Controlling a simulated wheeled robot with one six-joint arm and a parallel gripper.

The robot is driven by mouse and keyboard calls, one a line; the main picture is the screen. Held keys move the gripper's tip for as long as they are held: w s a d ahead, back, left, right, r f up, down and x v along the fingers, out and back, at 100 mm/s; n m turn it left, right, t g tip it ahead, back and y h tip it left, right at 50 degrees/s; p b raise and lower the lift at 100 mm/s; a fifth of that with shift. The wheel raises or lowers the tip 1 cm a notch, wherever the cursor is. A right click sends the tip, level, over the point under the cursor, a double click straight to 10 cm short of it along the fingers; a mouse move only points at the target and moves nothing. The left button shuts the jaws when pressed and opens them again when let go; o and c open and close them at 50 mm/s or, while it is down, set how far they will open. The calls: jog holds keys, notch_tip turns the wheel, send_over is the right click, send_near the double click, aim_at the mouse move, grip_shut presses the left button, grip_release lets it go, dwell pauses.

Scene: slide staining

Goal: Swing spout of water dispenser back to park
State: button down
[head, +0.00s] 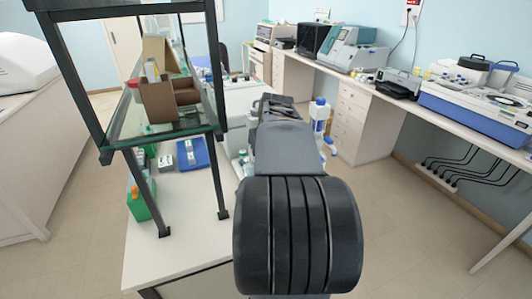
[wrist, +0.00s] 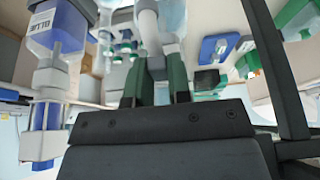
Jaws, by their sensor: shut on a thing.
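In the wrist view, my gripper (wrist: 157,72) has its two green-sided fingers closed around a pale grey piece, which appears to be the dispenser's spout (wrist: 157,64). A white cylindrical part (wrist: 148,22) extends above it, close to the fingertips. A clear bottle section (wrist: 172,14) shows at the top edge beside it; most of the water dispenser is cut off or hidden. In the head view, my arm covers the gripper and the spout. The full direction of the spout cannot be told.
A bottle labelled BLUE (wrist: 60,35) stands close by at left in the wrist view. In the head view, a blue-capped bottle (head: 319,112) shows right of my arm.

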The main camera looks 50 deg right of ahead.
jog(key=c, duration=1)
grip_release()
jog(key=shift+c, duration=0.2)
jog(key=shift+r, duration=0.1)
jog(key=v, duration=1.3)
jog(key=shift+s+r+b, duration=0.2)
jog(key=shift+r+b, duration=0.1)
jog(key=shift+a, duration=0.15)
